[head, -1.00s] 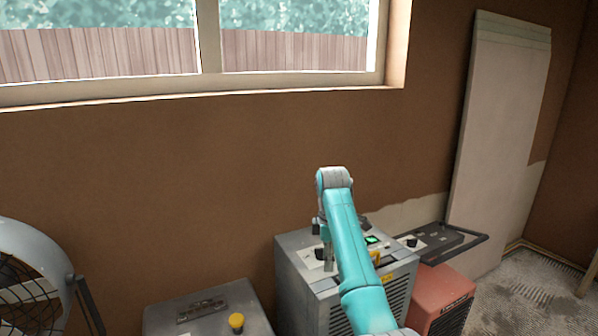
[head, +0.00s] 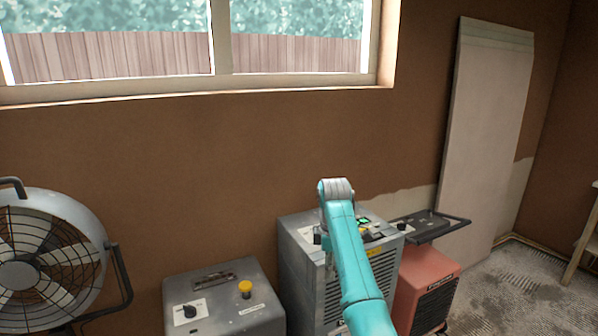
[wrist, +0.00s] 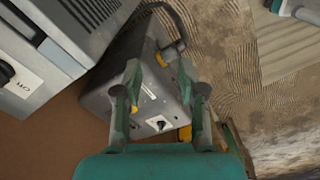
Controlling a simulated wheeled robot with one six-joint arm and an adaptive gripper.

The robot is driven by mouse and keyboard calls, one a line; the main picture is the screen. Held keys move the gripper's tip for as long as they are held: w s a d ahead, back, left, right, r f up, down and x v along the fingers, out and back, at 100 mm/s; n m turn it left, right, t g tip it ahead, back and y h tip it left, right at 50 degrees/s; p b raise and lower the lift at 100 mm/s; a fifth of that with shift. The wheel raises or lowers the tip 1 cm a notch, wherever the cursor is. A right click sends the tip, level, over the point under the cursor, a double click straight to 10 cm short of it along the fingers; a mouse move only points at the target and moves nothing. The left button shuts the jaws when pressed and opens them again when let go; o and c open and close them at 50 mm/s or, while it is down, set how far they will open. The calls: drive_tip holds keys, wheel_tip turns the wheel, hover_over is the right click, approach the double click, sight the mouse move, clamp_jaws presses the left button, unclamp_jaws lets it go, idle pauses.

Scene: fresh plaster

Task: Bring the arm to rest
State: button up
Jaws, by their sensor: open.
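My arm (head: 347,255) is teal and reaches up in front of the tall grey machine (head: 300,262) in the head view. Its bent grey wrist joint stands against the brown wall. The gripper is hidden behind the arm there. In the wrist view my gripper (wrist: 165,90) is open, with its two fingers apart and nothing held between them. Beyond the fingers lies a low grey box (wrist: 98,92) with a black knob and a yellow button. I cannot tell the distance to it.
A fan (head: 40,262) stands at the left, the low grey box (head: 222,300) right of it. A red machine (head: 428,290) and a dark tray (head: 432,226) are right of the grey machine. A pale board (head: 485,140) leans on the wall. Rough floor (head: 525,300) shows at right.

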drive_tip(key=s+d+f+m+t, duration=0.2)
drive_tip(key=s+f, duration=0.2)
drive_tip(key=f, duration=0.9)
drive_tip(key=s+d+f+m+t, duration=0.1)
drive_tip(key=s+f+m, duration=0.15)
drive_tip(key=f, duration=1.05)
drive_tip(key=s+d+f+m+t, duration=0.2)
drive_tip(key=s+f, duration=0.5)
drive_tip(key=s, duration=0.3)
drive_tip(key=s+d+f+m+t, duration=0.2)
drive_tip(key=s+f, duration=0.4)
drive_tip(key=s, duration=0.4)
drive_tip(key=s+d+r+m+t, duration=0.1)
drive_tip(key=s+r+m+t, duration=0.15)
drive_tip(key=s, duration=0.95)
drive_tip(key=s+d+r+m+t, duration=0.1)
drive_tip(key=s+r+m, duration=0.15)
drive_tip(key=s, duration=0.95)
drive_tip(key=s+r+m+t, duration=0.2)
drive_tip(key=s+r, duration=0.6)
drive_tip(key=r, duration=0.3)
drive_tip(key=s+d+r+m+t, duration=0.1)
drive_tip(key=s+r+t, duration=0.1)
drive_tip(key=s+r, duration=0.6)
wheel_tip(320, 180, up, 4)
drive_tip(key=shift+r+m, duration=0.15)
drive_tip(key=shift+m, duration=0.2)
drive_tip(key=shift+w, duration=0.1)
